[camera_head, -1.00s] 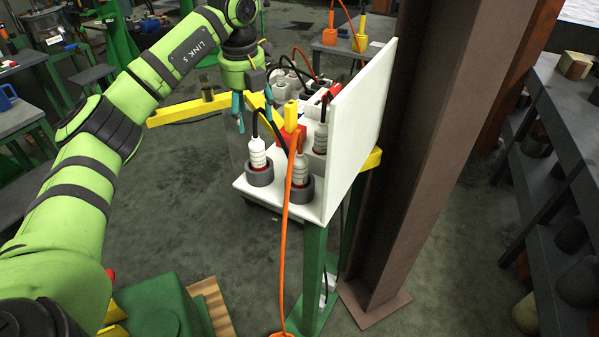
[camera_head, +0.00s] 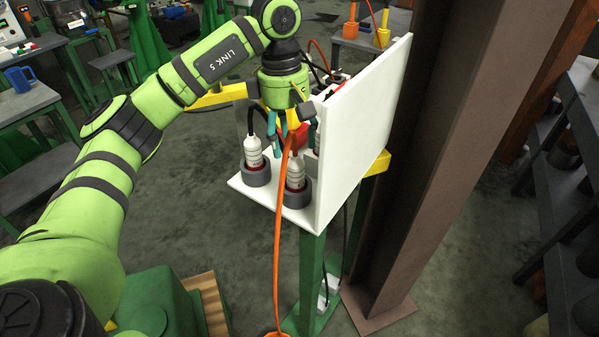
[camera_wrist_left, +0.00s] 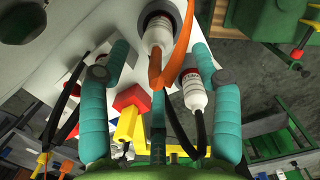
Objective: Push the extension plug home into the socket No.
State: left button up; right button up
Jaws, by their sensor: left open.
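The white plug with the orange cable (camera_head: 295,176) stands upright in a grey ring socket (camera_head: 298,194) near the white stand's front corner. In the left wrist view this plug (camera_wrist_left: 158,35) shows at the top with its cable running back between my fingers. How deep it sits, I cannot tell. My left gripper (camera_head: 292,128) is open just above and behind this plug; its teal fingers (camera_wrist_left: 160,62) are spread on either side of the cable, apart from the plug. My right gripper is not in view.
A second white plug with a black cable (camera_head: 253,153) stands in a grey socket to the left. A red block (camera_wrist_left: 132,97) and a yellow piece (camera_wrist_left: 127,130) lie close to my fingers. A white upright panel (camera_head: 365,130) and brown steel column (camera_head: 430,130) bound the right side.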

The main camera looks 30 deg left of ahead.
aim_at(294, 154)
pick_arm(q)
jog(key=shift+d+m, duration=0.2)
jog(key=shift+m, duration=0.3)
jog(key=shift+w+d+f, duration=0.15)
jog(key=shift+w+f, duration=0.05)
jog(key=shift+w, duration=0.05)
jog(key=shift+w+d+f+p, duration=0.1)
jog(key=shift+w+f+p, duration=0.05)
jog(key=shift+f+p, duration=0.25)
jog(key=f+p, duration=0.1)
jog(key=f, duration=0.1)
jog(key=s+f+p, duration=0.1)
jog(key=f, duration=0.2)
jog(key=shift+f+p, duration=0.1)
jog(key=shift+p, duration=0.25)
jog(key=shift+w+d+f, duration=0.1)
jog(key=shift+f, duration=0.3)
grip_shut()
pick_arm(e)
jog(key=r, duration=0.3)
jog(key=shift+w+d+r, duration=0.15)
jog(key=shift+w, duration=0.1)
